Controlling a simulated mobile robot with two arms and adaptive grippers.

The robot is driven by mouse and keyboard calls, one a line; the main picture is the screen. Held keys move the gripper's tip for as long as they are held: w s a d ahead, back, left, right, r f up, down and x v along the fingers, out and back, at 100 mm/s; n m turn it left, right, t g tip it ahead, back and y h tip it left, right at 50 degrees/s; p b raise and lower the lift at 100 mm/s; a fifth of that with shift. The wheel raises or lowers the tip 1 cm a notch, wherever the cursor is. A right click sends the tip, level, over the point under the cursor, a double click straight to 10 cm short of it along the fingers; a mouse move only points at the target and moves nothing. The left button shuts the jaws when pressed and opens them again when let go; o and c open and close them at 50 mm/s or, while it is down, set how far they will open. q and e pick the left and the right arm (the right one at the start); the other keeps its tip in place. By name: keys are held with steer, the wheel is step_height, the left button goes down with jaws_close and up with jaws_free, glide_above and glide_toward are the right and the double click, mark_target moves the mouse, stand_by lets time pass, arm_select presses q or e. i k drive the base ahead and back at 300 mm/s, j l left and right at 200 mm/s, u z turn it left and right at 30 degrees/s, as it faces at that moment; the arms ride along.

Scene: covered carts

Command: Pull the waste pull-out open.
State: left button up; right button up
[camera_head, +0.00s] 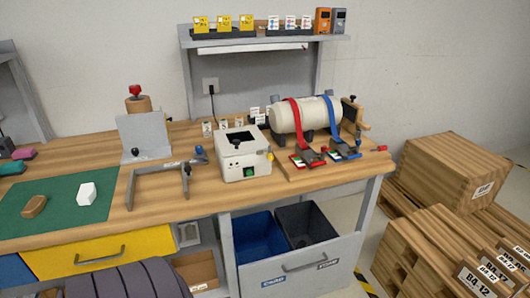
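The waste pull-out (342,268) is under the right end of the workbench. It has a pale grey front with a dark bar handle (310,262) and labels that seem to read CARD and FOAM. A blue bin (258,240) stands on its left side and a dark grey bin (306,225) on its right. The bins' open tops show between the bench edge and the front panel. How far the pull-out stands out from the bench is hard to tell. Neither of my grippers is in view.
A yellow drawer (130,245) is at the left under the workbench (290,187). A dark ribbed thing (130,282) is low in front of it. Wooden crates (455,170) stand on the floor at the right. Some floor shows between crates and bench.

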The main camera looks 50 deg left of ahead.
mark_target(269, 265)
steer(key=u, duration=1.25)
